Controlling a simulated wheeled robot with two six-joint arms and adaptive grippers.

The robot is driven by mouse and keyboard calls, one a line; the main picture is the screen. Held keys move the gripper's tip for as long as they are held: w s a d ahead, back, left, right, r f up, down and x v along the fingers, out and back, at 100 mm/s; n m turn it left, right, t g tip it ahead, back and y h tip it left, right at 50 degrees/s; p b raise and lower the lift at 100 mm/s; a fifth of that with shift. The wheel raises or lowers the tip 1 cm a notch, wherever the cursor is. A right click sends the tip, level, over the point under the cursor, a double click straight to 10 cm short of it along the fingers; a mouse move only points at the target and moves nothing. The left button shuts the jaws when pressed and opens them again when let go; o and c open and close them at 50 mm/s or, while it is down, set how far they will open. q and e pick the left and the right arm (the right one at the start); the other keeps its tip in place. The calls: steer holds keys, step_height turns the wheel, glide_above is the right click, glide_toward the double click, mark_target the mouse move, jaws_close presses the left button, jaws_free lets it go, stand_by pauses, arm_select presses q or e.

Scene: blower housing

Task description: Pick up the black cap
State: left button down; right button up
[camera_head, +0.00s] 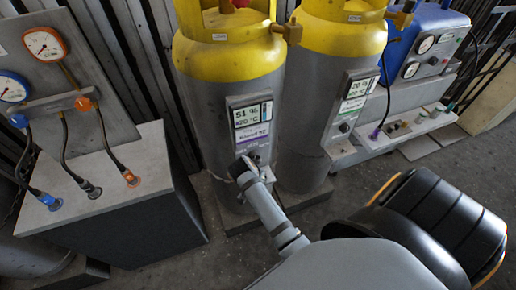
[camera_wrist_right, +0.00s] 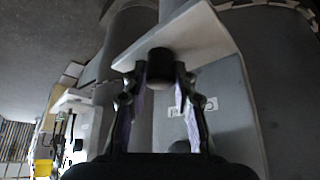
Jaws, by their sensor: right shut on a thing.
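The black cap (camera_wrist_right: 160,64) is a short dark round piece in the right wrist view. It sits between the fingertips of my right gripper (camera_wrist_right: 159,72), against the edge of a pale panel. My right gripper (camera_head: 242,168) is shut on the cap. In the head view this gripper is at the lower front of the display box on the left yellow-topped cylinder, and the cap cannot be made out there. I cannot tell whether the cap still touches the panel. My left gripper is not in view.
Two grey cylinders with yellow tops, left (camera_head: 228,75) and right (camera_head: 335,70), stand side by side with display boxes. A gauge stand (camera_head: 95,190) with hoses is at left. A blue gauge unit (camera_head: 425,45) sits on a bench at right. My arm crosses the lower right.

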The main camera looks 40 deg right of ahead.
steer(key=shift+w+r, duration=0.1)
steer(key=shift+r, duration=0.4)
steer(key=s+d+r+p, duration=0.1)
steer(key=s+d+r, duration=0.6)
steer(key=s+r, duration=0.5)
steer(key=shift+d+p, duration=0.15)
steer(key=shift+p, duration=0.15)
